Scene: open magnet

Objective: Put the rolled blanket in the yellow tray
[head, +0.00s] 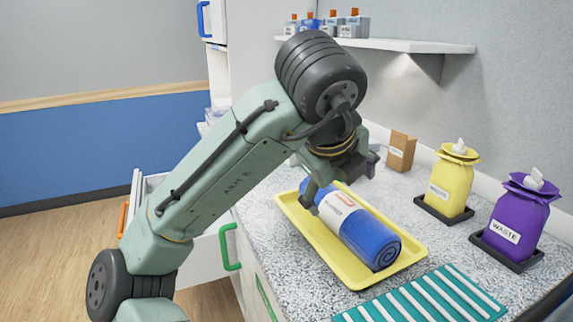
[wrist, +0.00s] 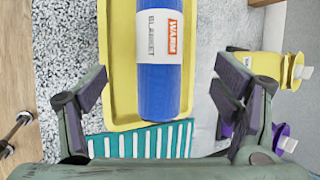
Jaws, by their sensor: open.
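The rolled blanket (head: 370,241) is a blue roll with a white and orange label band. It lies lengthwise in the yellow tray (head: 318,243) on the speckled counter. In the wrist view the blanket (wrist: 160,92) runs down the middle, and the tray (wrist: 121,75) shows mostly to its left. My gripper (head: 335,183) is over the far end of the blanket in the head view. In the wrist view the gripper (wrist: 160,82) is open, with one finger on each side of the blanket and a gap on both sides. The blanket's far end is partly hidden by my gripper.
A green-and-white striped mat (head: 425,300) lies in front of the tray. A yellow bag (head: 452,180) and a purple waste bag (head: 515,222) stand in dark holders to the right. A brown box (head: 401,151) stands behind. A shelf (head: 390,45) holds bottles above. An open drawer (head: 205,255) is at left.

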